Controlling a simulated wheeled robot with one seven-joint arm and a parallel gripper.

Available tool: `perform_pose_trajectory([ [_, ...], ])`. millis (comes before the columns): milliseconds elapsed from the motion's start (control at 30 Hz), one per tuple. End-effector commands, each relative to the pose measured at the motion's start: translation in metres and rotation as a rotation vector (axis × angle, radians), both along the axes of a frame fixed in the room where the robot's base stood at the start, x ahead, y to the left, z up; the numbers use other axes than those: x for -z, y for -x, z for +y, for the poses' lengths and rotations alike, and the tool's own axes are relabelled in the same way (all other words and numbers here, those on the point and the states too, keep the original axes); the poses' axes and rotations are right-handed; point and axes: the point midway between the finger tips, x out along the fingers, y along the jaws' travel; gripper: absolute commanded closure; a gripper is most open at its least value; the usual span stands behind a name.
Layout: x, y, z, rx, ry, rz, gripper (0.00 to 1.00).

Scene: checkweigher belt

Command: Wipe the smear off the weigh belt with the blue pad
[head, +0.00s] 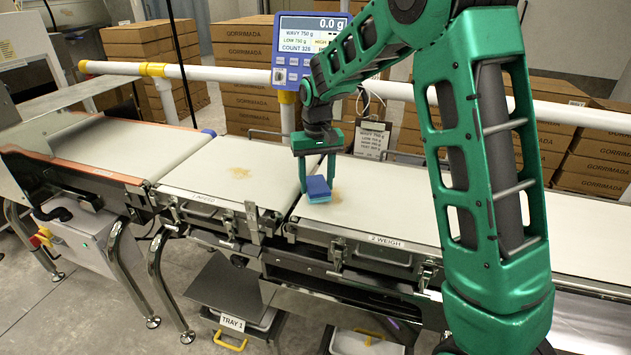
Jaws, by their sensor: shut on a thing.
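My gripper (317,167) is shut on the blue pad (318,188), with the fingers pointing down on either side of it. The pad is at the left end of the weigh belt (393,215), labelled "2 WEIGH". I cannot tell whether it touches the belt surface. A brownish smear (335,196) shows on the weigh belt just right of the pad. Part of it may be hidden behind the pad. Another tan smear (240,173) lies on the belt to the left, labelled "1 INFEED" (212,190).
A display (312,40) reading 0.0 g stands behind the belts. A white rail (205,72) runs behind them. A clipboard tag (372,137) hangs behind the weigh belt. Stacked cartons (245,95) fill the back. Tray 1 (232,323) sits below. The right part of the weigh belt looks clear.

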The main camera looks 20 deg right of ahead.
Motion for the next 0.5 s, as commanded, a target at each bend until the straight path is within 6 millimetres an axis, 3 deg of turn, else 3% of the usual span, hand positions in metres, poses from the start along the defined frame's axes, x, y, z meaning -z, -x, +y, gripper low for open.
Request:
perform_pose_trajectory([
  [500,0.0089,-0.0001,0.0003,0.000,0.000,-0.001,0.77],
])
